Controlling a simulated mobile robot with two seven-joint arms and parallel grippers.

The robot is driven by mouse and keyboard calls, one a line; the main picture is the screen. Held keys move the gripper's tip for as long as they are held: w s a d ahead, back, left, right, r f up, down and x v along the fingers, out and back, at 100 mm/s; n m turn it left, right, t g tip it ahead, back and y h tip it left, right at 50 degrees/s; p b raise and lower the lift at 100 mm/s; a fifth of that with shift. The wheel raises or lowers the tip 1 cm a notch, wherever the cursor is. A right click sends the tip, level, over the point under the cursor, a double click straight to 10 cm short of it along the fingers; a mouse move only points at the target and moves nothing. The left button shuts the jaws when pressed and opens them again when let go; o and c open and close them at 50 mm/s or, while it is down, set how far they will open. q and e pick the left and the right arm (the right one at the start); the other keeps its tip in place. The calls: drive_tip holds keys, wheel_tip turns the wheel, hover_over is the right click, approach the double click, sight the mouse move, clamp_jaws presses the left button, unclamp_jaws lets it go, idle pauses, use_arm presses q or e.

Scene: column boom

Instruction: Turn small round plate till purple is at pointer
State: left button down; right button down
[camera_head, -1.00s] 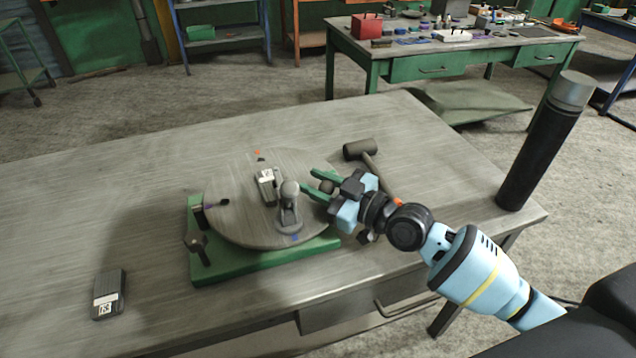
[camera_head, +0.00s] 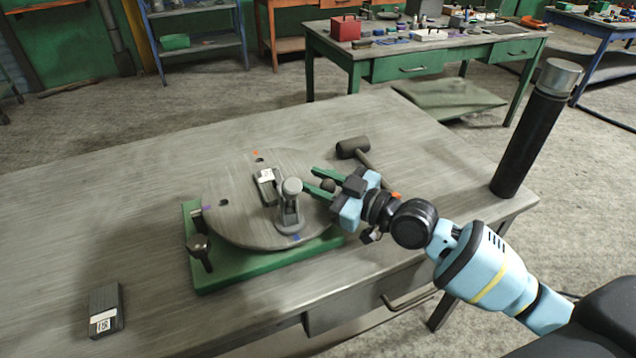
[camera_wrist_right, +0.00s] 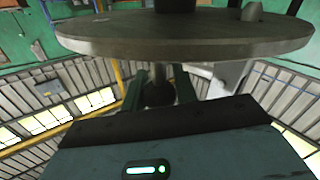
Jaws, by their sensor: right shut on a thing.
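The round grey plate (camera_head: 240,230) lies on a green base (camera_head: 225,278) on the workbench. On its rim are a purple mark (camera_head: 208,208) at the left, an orange mark (camera_head: 256,153) at the back and a blue mark (camera_head: 296,237) at the front. I cannot clearly make out the pointer. My right gripper (camera_head: 320,184) is at the plate's right edge, shut on a dark round knob (camera_head: 328,185). In the right wrist view the green fingers stand either side of the knob's stem (camera_wrist_right: 158,90), just below the plate (camera_wrist_right: 190,40). My left gripper is not in view.
A grey upright clamp (camera_head: 290,205) and a labelled block (camera_head: 266,188) sit on the plate. A dark-knobbed lever (camera_head: 198,246) stands at the base's left front. A mallet (camera_head: 353,147) lies behind my right gripper. A labelled dark block (camera_head: 105,308) lies at front left.

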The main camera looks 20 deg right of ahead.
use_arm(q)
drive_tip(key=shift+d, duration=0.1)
use_arm(e)
drive_tip(key=c, duration=1.4)
unclamp_jaws()
drive_tip(key=shift+c, duration=0.2)
drive_tip(key=shift+o, duration=1.7)
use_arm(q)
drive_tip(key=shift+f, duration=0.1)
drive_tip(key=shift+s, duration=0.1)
use_arm(e)
drive_tip(key=shift+d, duration=0.1)
drive_tip(key=b+v, duration=0.1)
drive_tip(key=v, duration=0.6)
drive_tip(key=shift+s+d, duration=0.2)
drive_tip(key=shift+s, duration=0.1)
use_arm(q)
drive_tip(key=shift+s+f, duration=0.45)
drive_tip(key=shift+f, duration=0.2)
